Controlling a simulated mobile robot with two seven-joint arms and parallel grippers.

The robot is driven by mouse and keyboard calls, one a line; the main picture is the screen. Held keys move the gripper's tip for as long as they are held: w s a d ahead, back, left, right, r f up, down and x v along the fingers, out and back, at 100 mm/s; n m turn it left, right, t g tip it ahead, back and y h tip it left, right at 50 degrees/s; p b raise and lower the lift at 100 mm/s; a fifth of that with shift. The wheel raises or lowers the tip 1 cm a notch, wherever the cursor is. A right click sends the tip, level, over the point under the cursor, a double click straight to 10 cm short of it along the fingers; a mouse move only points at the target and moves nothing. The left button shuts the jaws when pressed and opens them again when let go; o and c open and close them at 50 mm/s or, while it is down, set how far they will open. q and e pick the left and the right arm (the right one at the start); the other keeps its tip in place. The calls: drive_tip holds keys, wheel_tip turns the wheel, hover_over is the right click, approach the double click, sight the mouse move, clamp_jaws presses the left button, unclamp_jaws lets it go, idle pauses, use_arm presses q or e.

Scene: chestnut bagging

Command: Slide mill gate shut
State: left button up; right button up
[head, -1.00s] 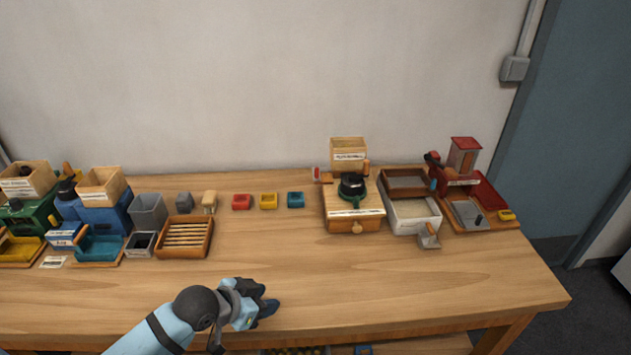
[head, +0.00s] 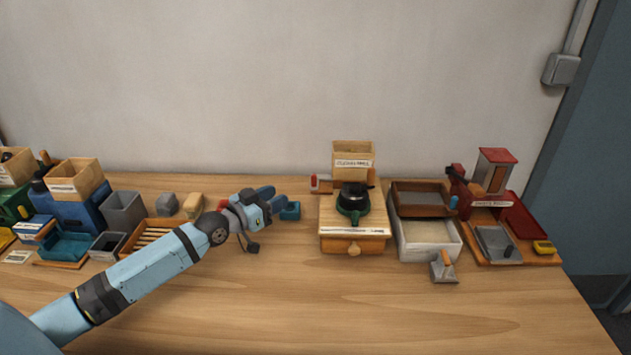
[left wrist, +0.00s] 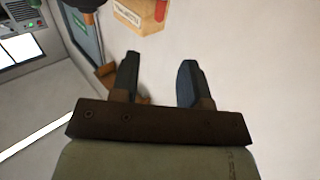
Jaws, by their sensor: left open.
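The wooden mill (head: 352,222) stands at the back middle of the bench, with a dark and green crank on top and a labelled open hopper (head: 353,161) behind. The gate's red and white end (head: 319,183) sticks out left of the hopper; how far the gate is out I cannot tell. My left gripper (head: 275,197) is open and empty, left of the mill and apart from it. In the left wrist view its two fingers (left wrist: 157,80) are spread, with a labelled box and a red piece (left wrist: 160,10) beyond them. My right gripper is not in view.
Trays (head: 430,240) and a red-topped device (head: 494,175) stand right of the mill. Bins (head: 122,211), a slatted tray (head: 150,232) and blue and green machines stand left. The bench front is clear.

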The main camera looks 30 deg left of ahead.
sight(312, 179)
use_arm(q)
drive_tip(key=x, duration=1.2)
drive_tip(key=shift+w+d, duration=0.1)
drive_tip(key=shift+d, duration=0.05)
